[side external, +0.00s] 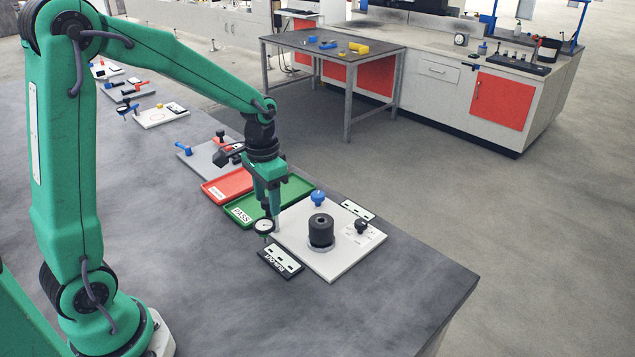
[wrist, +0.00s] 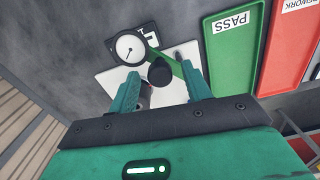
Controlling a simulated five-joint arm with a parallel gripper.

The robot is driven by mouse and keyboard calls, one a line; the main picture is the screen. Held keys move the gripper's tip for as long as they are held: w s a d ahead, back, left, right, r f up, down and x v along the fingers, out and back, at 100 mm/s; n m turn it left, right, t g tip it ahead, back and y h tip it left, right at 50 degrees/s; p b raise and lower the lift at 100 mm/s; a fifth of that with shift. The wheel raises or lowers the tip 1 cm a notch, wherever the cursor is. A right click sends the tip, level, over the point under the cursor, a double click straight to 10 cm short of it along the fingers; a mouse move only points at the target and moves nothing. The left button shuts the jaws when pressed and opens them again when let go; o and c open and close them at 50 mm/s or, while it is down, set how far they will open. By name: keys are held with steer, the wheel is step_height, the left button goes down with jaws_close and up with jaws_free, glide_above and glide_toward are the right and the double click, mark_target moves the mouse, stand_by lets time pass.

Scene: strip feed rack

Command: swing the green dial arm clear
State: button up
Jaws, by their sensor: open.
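The green dial arm (wrist: 176,66) shows in the wrist view, with a round white-faced dial gauge (wrist: 130,48) at its upper left end and a black round knob (wrist: 160,73) on or over it. In the side view the dial gauge (side external: 264,226) hangs over the near left edge of a white plate (side external: 330,265); my gripper hides most of the arm there. My gripper (side external: 267,210) points down above the gauge. In the wrist view its jaws (wrist: 161,78) are open, one on each side of the knob. I cannot tell whether either finger touches it.
A black cylinder (side external: 321,229) stands on the white plate, near a blue knob (side external: 318,197) and a black knob (side external: 361,226). A green PASS tray (side external: 293,188) and a red tray (side external: 229,185) lie behind. A black label plate (side external: 280,263) lies in front. The table's near right is clear.

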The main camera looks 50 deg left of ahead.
steer(key=shift+f, duration=0.1)
jaws_close()
steer(key=shift+a, duration=0.1)
steer(key=shift+s+a+m, duration=0.2)
steer(key=shift+a+m, duration=0.05)
steer(key=shift+m, duration=0.6)
steer(key=shift+s+a+m, duration=0.15)
steer(key=shift+a+m, duration=0.05)
steer(key=shift+m, duration=0.65)
jaws_free()
